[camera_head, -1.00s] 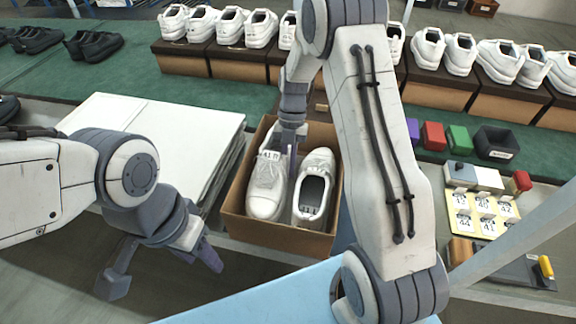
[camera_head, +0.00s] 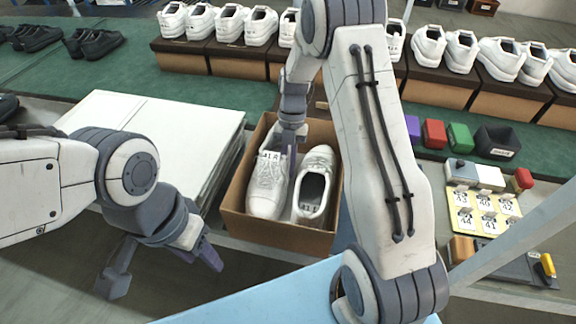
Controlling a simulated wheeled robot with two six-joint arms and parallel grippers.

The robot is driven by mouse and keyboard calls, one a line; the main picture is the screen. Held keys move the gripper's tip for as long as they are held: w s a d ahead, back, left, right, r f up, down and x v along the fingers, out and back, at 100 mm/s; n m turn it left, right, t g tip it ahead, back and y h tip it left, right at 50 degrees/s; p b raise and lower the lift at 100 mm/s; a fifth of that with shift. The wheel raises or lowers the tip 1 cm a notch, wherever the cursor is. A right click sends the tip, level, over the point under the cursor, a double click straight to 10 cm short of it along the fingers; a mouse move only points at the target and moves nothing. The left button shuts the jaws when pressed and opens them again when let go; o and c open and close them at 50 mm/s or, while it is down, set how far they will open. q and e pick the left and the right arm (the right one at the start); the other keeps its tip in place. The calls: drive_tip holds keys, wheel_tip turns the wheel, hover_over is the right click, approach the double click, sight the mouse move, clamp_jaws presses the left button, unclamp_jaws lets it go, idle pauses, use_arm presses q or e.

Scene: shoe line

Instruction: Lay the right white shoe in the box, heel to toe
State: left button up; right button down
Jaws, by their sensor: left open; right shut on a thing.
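The right white shoe (camera_head: 265,190), with a tag reading 41 R, is in the open brown box (camera_head: 276,234), on its left side, toe to the front. My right gripper (camera_head: 291,168) reaches down into the box and is shut on this shoe's inner side; the fingertips are partly hidden. A second white shoe (camera_head: 312,188) lies beside it in the box, turned the other way, heel and tag to the front. I cannot tell whether the right shoe touches the box floor. My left gripper (camera_head: 160,270) is open and empty, in front and left of the box.
A stack of white sheets or lids (camera_head: 150,130) lies left of the box. White shoes stand on brown boxes (camera_head: 440,93) behind. Coloured bins (camera_head: 434,134) and a card of numbered tags (camera_head: 484,211) are on the right. My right arm hides part of the middle.

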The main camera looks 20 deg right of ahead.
drive_tip(key=shift+f, duration=0.2)
drive_tip(key=c, duration=0.9)
unclamp_jaws()
drive_tip(key=shift+o, duration=0.2)
drive_tip(key=shift+r, duration=0.1)
